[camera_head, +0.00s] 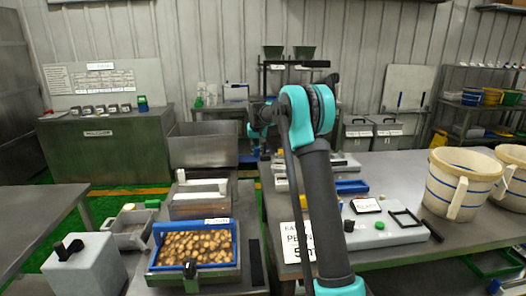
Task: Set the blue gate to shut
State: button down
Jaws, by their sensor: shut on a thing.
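A small blue part (248,158), which looks like the blue gate, shows low on the black-framed stand at the back, just beyond the workbench. My arm reaches up from the bottom of the head view, bends at the teal elbow, and its far end hangs down in front of that stand. My gripper (264,152) is small, dark and partly hidden there. It points down and is shut at the blue part; the exact contact is too small to see. How far the gate is open cannot be made out.
A blue-rimmed tray of potatoes (236,252) stands at the front left. A grey box with a black knob (88,270) is beside it. White buckets (452,190) stand on the right bench. A steel tank (200,150) is left of my gripper.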

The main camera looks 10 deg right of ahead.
jog(key=shift+a, duration=0.2)
jog(key=c, duration=1.4)
grip_release()
jog(key=shift+a, duration=0.1)
jog(key=v, duration=1.2)
jog(key=shift+s, duration=0.1)
